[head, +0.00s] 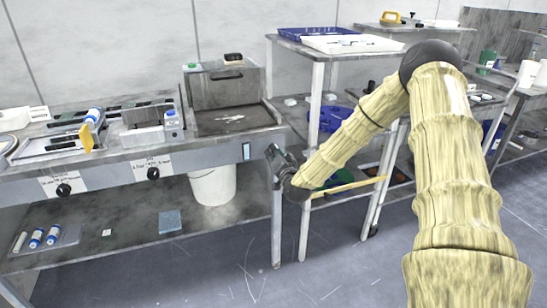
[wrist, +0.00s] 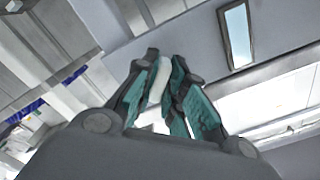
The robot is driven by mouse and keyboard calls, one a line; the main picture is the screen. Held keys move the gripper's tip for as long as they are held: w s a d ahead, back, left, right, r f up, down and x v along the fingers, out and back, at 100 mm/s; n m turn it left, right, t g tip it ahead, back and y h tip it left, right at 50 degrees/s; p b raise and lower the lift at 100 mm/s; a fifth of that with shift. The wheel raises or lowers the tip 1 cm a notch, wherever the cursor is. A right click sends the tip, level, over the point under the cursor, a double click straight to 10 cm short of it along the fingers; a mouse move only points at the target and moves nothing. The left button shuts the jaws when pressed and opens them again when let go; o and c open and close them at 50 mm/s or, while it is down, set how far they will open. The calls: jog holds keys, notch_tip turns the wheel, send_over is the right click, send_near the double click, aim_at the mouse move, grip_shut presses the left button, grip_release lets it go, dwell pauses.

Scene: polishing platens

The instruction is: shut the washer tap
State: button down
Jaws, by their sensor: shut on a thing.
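My gripper (head: 273,151) is at the right end of the bench front, beside the washer basin (head: 235,119). In the wrist view my gripper (wrist: 168,72) has its teal pads closed around a slim white handle (wrist: 157,82), which I take to be the washer tap. The handle stands against the grey bench front, and the fingers hide part of it. In the head view the tap is hidden by my gripper. A light-blue panel (head: 247,151) is set in the bench front just left of my gripper; it also shows in the wrist view (wrist: 237,35).
Two black knobs (head: 64,190) (head: 153,173) sit on the bench front to the left. A white bucket (head: 213,186) stands on the lower shelf. A white-legged rack (head: 317,90) with trays stands close on the right. The floor (head: 240,265) in front is clear.

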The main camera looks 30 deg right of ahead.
jog(key=m+b, duration=0.5)
jog(key=m, duration=0.4)
jog(key=shift+b, duration=0.3)
jog(key=shift+m, duration=0.4)
jog(key=c, duration=1.5)
grip_release()
jog(key=shift+s+d, duration=0.1)
jog(key=shift+d, duration=0.05)
jog(key=v, duration=1.2)
jog(key=shift+a, duration=0.2)
